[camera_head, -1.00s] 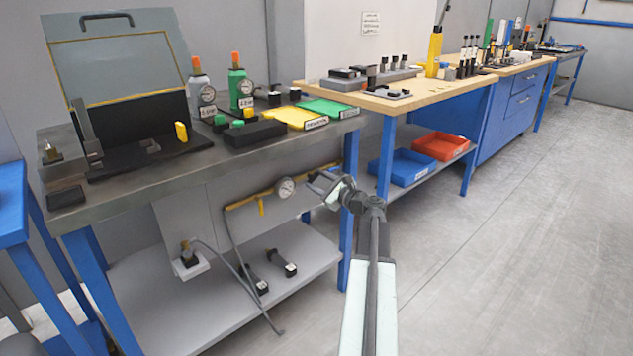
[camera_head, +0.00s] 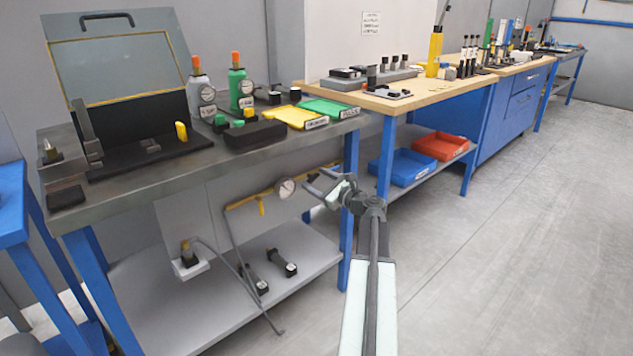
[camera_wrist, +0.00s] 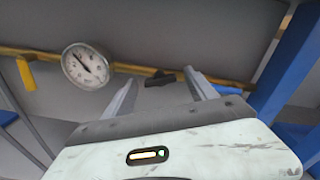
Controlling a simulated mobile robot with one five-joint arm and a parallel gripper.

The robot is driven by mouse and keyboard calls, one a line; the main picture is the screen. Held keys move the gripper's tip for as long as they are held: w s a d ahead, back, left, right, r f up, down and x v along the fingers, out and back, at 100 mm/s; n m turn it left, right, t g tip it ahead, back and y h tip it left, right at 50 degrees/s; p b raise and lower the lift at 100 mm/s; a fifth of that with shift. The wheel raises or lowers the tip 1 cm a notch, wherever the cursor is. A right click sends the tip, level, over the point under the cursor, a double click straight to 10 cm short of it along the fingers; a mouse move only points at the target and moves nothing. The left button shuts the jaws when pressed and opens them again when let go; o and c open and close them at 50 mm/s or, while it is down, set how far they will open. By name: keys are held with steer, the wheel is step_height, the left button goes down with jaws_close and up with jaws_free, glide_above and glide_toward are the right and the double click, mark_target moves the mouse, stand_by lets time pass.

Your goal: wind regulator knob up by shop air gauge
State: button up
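The shop air gauge (camera_head: 285,188) is a round white dial on a yellow pipe under the grey bench. It also shows in the wrist view (camera_wrist: 85,66), left of my fingers, its dark needle pointing to the upper left. A small dark knob-like part (camera_wrist: 160,78) sits at the pipe right of the gauge; I cannot tell for sure that it is the regulator knob. My gripper (camera_head: 316,180) is open and empty, just right of the gauge in the head view. In the wrist view its two fingers stand apart, with the dark part seen between their tips, apparently beyond them.
A yellow handle (camera_head: 261,206) hangs from the pipe left of the gauge. Below is a light lower shelf (camera_head: 215,310) with a brass-topped fitting (camera_head: 187,255) and black parts. A blue bench leg (camera_head: 348,215) stands close to my gripper. Floor at right is clear.

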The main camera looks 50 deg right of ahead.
steer(key=s, duration=0.7)
steer(key=shift+s+a, duration=0.3)
steer(key=shift+s, duration=0.1)
